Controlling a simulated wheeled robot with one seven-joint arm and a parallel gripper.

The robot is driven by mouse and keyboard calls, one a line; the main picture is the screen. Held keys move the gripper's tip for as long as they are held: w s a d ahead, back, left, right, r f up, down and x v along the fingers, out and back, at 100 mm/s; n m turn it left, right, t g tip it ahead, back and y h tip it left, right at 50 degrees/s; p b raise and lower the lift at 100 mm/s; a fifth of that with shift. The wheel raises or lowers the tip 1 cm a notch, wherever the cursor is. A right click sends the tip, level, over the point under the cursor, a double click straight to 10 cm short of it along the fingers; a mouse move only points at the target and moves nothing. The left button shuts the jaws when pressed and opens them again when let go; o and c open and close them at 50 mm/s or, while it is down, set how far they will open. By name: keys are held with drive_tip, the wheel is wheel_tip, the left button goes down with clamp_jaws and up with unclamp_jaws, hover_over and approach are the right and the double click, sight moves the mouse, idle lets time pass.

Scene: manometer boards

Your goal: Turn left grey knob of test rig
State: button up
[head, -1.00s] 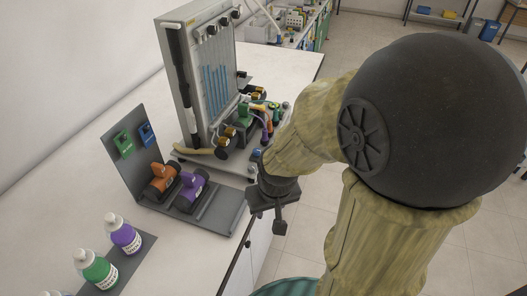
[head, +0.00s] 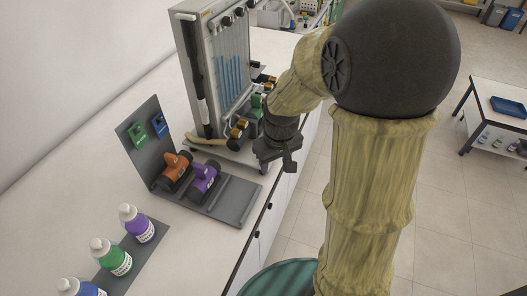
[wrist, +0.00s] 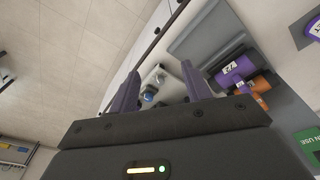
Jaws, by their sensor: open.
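The test rig (head: 187,65) is a tall grey board with blue manometer tubes, standing on the bench at upper middle in the head view. Its base carries brass and black fittings (head: 237,128). My gripper (head: 284,163) is at the front right of the rig base and hides part of it. In the wrist view my gripper (wrist: 160,88) is open, with two dark fingers apart and nothing held. I cannot tell which is the left grey knob.
A grey stand (head: 229,203) with orange (head: 173,168) and purple (head: 203,180) fittings sits left of my gripper. Several bottles (head: 116,258) stand at the bench's lower left. Open floor (head: 300,225) lies right of the bench.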

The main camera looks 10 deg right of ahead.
drive_tip(key=w+r+n+g+p, duration=0.1)
drive_tip(key=w+r+n+p, duration=0.15)
drive_tip(key=w, duration=0.45)
drive_tip(key=w+r+n+g+p, duration=0.1)
drive_tip(key=w+r+n+p, duration=0.15)
drive_tip(key=w, duration=0.45)
wheel_tip(320, 180, down, 18)
drive_tip(key=p, duration=0.4)
drive_tip(key=shift+s+d+f, duration=0.1)
drive_tip(key=c, duration=1)
